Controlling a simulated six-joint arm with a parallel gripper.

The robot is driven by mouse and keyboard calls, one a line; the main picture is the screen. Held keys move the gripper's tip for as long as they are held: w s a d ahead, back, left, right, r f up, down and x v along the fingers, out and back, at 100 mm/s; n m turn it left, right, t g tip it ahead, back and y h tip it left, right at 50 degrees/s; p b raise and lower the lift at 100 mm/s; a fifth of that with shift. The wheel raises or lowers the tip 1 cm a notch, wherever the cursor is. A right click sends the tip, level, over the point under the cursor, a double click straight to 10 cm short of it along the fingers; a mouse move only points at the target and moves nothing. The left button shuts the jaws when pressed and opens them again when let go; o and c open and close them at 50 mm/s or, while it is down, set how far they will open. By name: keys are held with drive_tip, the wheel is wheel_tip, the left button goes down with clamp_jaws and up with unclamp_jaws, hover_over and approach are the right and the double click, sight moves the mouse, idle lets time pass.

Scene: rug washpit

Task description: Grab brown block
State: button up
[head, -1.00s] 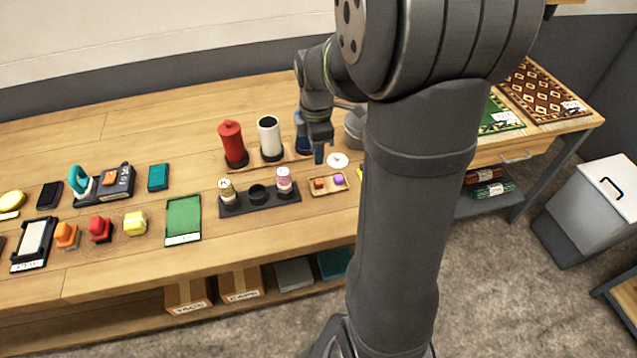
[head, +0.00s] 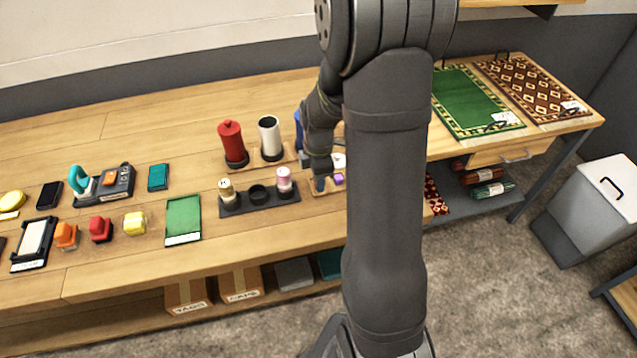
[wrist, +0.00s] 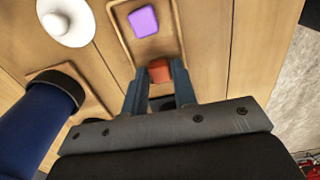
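The brown block (wrist: 159,71), reddish-brown, lies in a small wooden tray (wrist: 122,32) in the wrist view. A purple block (wrist: 143,21) lies in the same tray, and it also shows in the head view (head: 338,179). My gripper (wrist: 160,68) is open, with its two fingertips on either side of the brown block. The block's near part is dark between the fingers, and contact is not clear. In the head view my gripper (head: 320,186) is low over the tray's left part and hides the brown block.
A white round object (wrist: 67,20) and a dark blue cylinder (wrist: 35,125) stand close beside the tray. Left of it in the head view is a black holder (head: 231,207) with small bottles. A red bottle (head: 232,143) and a white cylinder (head: 269,138) stand behind.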

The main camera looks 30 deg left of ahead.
clamp_jaws()
drive_tip(key=shift+r, duration=0.1)
